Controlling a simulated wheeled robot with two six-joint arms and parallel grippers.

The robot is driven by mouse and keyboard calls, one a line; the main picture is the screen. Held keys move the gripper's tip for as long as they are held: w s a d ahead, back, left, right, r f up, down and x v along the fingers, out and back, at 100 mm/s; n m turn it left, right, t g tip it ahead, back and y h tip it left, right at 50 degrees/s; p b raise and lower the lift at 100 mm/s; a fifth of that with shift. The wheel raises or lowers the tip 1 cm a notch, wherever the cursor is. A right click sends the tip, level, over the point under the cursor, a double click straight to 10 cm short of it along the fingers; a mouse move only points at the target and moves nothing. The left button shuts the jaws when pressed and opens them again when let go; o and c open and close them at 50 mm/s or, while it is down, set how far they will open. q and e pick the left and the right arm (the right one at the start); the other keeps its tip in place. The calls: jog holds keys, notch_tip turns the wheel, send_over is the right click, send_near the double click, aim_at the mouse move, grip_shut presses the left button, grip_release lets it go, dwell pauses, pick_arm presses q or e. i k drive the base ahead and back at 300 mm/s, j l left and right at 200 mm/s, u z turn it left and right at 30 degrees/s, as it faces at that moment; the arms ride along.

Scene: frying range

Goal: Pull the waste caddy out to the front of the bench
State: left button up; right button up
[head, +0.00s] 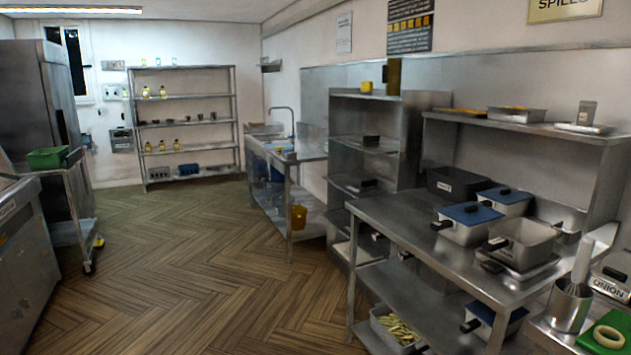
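Neither of my grippers shows in the head view. No container in view carries a label that I can read as waste caddy, so I cannot tell which one it is. A grey tub (381,321) filled with pale yellow strips stands on the low shelf of the steel bench (385,212) at right. Another dark-handled container with a blue lid (486,314) stands beside it, partly hidden by the worktop. An orange bucket (298,217) is on the lower shelf of the sink bench (325,149) farther back.
Lidded pans and a black box (457,185) stand on the bench top. A grey trolley (73,200) with a green crate (47,158) is at left. A tall shelf unit (185,97) stands at the back wall. The wooden floor (195,275) is clear in the middle.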

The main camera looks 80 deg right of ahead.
aim_at(456, 184)
jog(key=z, duration=3.6)
